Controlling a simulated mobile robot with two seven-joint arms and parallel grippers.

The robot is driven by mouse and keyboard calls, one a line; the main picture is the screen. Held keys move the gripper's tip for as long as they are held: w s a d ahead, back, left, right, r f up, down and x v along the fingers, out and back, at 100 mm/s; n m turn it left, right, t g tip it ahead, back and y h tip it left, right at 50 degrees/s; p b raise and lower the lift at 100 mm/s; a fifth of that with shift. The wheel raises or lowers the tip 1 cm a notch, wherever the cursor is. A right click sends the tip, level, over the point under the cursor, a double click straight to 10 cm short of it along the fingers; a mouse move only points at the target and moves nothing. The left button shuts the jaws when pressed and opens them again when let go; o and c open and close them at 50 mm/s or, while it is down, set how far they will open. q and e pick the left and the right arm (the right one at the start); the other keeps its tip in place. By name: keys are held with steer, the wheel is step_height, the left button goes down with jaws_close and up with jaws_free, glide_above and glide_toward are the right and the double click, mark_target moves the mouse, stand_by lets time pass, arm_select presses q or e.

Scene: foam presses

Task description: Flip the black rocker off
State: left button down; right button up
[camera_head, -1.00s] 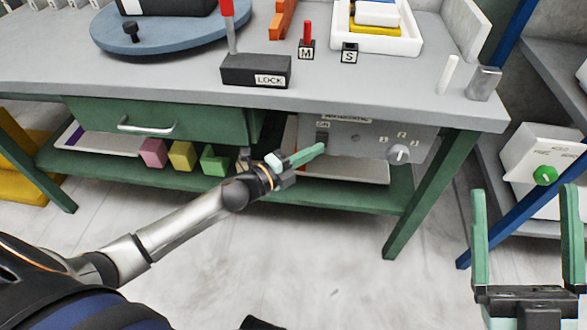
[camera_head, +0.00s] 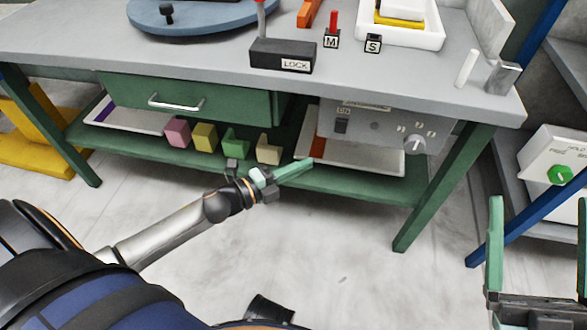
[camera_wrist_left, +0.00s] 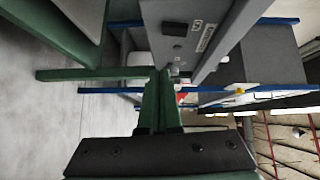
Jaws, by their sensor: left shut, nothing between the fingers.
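The black rocker (camera_head: 341,126) is on the grey control panel (camera_head: 375,128) under the bench top, below a small label. It also shows as a dark block in the left wrist view (camera_wrist_left: 174,28). Which way it is tipped is too small to tell. My left gripper (camera_head: 310,164) is shut and empty, below and left of the rocker and apart from it. Its green fingers are together in the left wrist view (camera_wrist_left: 160,78). My right gripper (camera_head: 540,202) is open and empty at the lower right, its green fingers wide apart.
A white dial knob (camera_head: 414,145) is on the same panel, right of the rocker. A green drawer (camera_head: 190,100) is to the left. Blocks and a white tray (camera_head: 375,162) are on the green lower shelf (camera_head: 350,185). The floor in front is clear.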

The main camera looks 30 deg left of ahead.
arm_select(q)
steer(key=shift+v, duration=1)
arm_select(e)
steer(key=shift+w+f+m+h, duration=0.3)
steer(key=shift+w+f+h, duration=0.05)
steer(key=shift+f+h, duration=0.2)
arm_select(q)
steer(key=shift+d+f, duration=0.1)
